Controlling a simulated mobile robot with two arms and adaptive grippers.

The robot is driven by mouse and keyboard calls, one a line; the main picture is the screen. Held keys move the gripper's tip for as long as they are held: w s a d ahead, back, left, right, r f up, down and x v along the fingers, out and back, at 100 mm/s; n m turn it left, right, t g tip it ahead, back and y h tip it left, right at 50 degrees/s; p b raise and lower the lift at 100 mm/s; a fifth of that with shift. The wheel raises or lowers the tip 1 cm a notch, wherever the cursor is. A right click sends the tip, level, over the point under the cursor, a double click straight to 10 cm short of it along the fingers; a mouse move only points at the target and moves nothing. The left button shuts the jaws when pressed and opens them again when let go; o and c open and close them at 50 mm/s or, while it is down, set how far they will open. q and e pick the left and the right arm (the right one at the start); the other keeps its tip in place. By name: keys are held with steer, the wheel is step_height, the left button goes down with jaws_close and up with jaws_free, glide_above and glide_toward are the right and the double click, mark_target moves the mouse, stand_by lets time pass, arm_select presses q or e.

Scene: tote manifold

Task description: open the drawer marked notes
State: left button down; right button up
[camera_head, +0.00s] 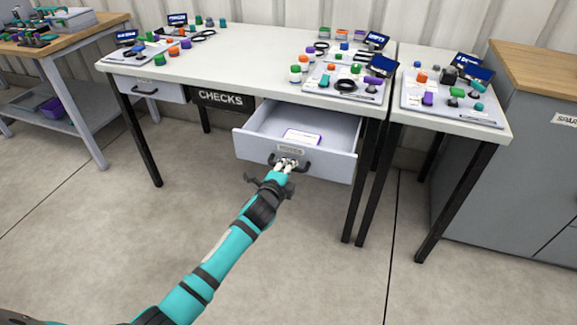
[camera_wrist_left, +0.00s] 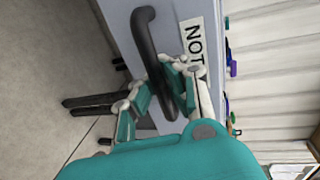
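The drawer (camera_head: 325,165) under the right half of the long white table stands pulled out, with a white and purple item (camera_head: 302,136) inside. Its front bears a small label (camera_head: 291,150); in the wrist view the label (camera_wrist_left: 195,42) reads "NOT", the rest hidden by my fingers. My left gripper (camera_head: 286,164) is at the dark handle (camera_head: 303,167) on the drawer front. In the wrist view its fingers lie on both sides of the handle bar (camera_wrist_left: 146,38) and appear closed around it. My right gripper is not in view.
A closed drawer (camera_head: 150,88) is at the table's left, beside a dark panel marked "CHECKS" (camera_head: 221,98). Boards with small parts cover parts of the white tabletop (camera_head: 250,50). A grey cabinet (camera_head: 525,150) stands right. The floor in front is clear.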

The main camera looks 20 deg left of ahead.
arm_select(q)
steer(key=c, duration=1.3)
jaws_free()
steer(key=shift+c, duration=0.2)
steer(key=v, duration=1.2)
